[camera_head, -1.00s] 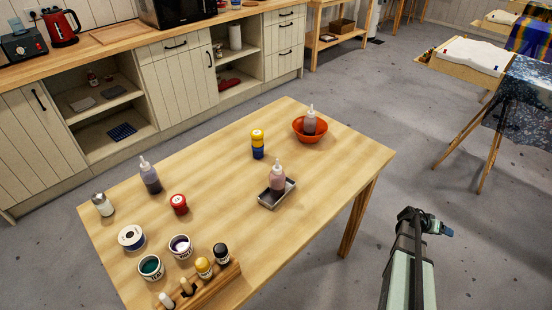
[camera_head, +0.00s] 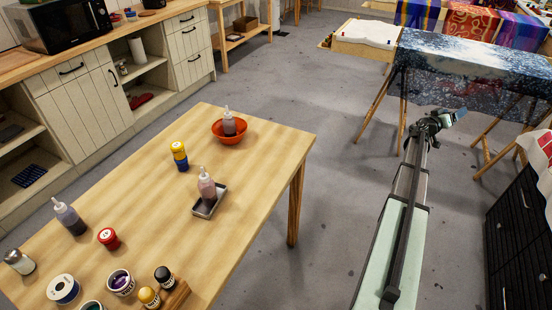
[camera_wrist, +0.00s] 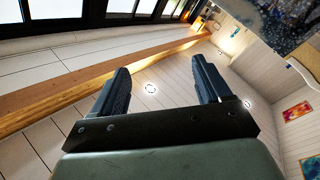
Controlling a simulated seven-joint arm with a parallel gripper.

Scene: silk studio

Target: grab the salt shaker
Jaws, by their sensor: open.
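A small glass shaker with a grey metal top, which looks like the salt shaker (camera_head: 20,262), stands at the left corner of the wooden table (camera_head: 240,165) in the head view. My gripper (camera_head: 457,116) is far to the right of it, beyond the table's right side and over the floor. In the wrist view my gripper (camera_wrist: 160,85) has its two dark fingers wide apart with nothing between them. The wrist view shows windows, ceiling and walls, and no shaker.
A patterned cloth on a stand (camera_head: 480,65) and a dark drawer unit (camera_head: 520,240) are at right.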

